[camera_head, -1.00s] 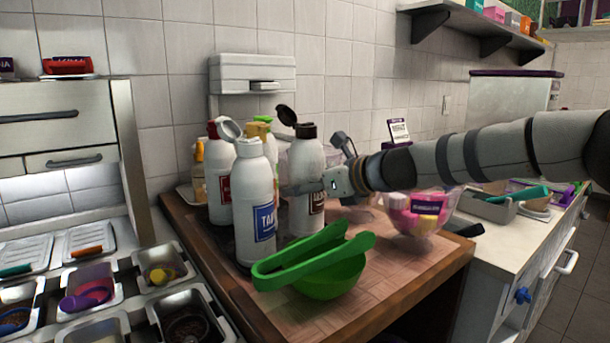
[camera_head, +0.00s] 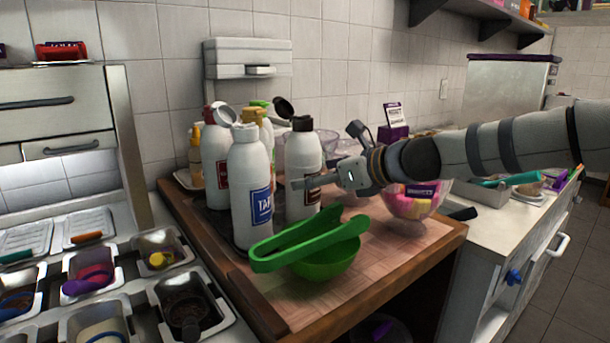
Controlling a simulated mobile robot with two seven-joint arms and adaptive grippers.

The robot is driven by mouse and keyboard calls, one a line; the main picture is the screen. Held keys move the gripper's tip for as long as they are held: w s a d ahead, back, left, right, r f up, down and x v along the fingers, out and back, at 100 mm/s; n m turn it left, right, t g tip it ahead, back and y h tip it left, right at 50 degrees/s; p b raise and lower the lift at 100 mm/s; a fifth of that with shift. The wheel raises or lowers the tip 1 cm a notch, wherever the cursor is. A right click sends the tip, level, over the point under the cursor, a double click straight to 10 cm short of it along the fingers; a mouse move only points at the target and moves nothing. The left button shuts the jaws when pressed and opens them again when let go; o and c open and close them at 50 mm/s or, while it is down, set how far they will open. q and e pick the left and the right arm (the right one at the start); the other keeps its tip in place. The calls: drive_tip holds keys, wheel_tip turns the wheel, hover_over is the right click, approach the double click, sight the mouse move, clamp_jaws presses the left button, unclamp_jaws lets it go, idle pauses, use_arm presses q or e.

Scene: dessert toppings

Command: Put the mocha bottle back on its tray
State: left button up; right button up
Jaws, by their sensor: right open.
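The white bottle with a dark brown neck, a flipped-open dark cap and a brown label, which looks like the mocha bottle (camera_head: 303,155), stands upright among the bottles on the wooden counter. Its label is partly covered and its base is partly hidden. My right gripper (camera_head: 322,172) comes in from the right at its lower half. It is open, with one finger across the front of the bottle; the other finger is mostly hidden. I cannot tell if they touch. A dark tray (camera_head: 213,219) shows under the bottles at left; whether the mocha bottle stands on it is unclear. My left gripper is not in view.
A white bottle with a blue label (camera_head: 249,180) stands close in front, left of the mocha bottle. A red-labelled bottle (camera_head: 215,155) is behind it. Green tongs (camera_head: 300,240) lie on a green bowl (camera_head: 328,262) in front. A glass bowl of pink pieces (camera_head: 410,205) stands to the right.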

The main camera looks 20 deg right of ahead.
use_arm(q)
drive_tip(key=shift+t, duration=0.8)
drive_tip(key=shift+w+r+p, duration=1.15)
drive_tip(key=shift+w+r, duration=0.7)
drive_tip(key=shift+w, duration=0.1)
use_arm(e)
drive_tip(key=s+d+r, duration=0.3)
drive_tip(key=s+r, duration=0.3)
drive_tip(key=r, duration=0.6)
drive_tip(key=shift+d, duration=0.15)
